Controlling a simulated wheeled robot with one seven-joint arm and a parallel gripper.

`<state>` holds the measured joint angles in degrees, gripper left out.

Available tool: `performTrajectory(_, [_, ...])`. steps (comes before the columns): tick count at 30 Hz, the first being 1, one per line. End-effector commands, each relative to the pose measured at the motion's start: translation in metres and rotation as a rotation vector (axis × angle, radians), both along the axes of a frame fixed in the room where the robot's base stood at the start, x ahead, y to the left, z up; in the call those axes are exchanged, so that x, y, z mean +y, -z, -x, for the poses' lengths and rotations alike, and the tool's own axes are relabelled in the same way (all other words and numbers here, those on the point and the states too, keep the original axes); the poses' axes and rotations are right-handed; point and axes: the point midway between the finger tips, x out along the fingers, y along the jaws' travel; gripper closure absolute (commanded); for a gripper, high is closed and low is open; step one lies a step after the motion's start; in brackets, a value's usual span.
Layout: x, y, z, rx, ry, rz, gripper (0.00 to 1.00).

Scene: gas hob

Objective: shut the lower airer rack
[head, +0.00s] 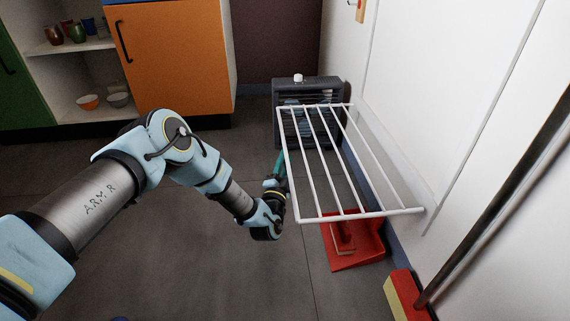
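A white wire airer rack (323,165) stands folded out from the white wall panel on the right, roughly level, with several bars. It is the only airer rack that I can make out, so I cannot tell a lower from an upper one. My gripper (279,168) is at the rack's left, outer edge, with a teal part pointing away along that edge. I cannot tell whether it touches the rack. The fingers are small and partly hidden, so their opening does not show.
A dark grey heater-like box (297,80) stands behind the rack. A red dustpan (350,256) lies on the floor below it. A red and yellow broom head (406,296) is at the lower right. An orange cupboard (175,60) is at the back left. The grey floor at the lower middle is clear.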

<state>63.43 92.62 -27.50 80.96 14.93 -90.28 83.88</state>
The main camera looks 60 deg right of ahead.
Motion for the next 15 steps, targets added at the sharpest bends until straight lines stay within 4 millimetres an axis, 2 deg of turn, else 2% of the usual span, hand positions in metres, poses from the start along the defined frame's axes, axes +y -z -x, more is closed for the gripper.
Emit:
performTrajectory(9, [-0.0019, -0.0006, -0.0006, 0.0, 0.0, -0.001, 0.74])
performTrajectory(15, [-0.0018, -0.0004, -0.0006, 0.0, 0.0, -0.001, 0.96])
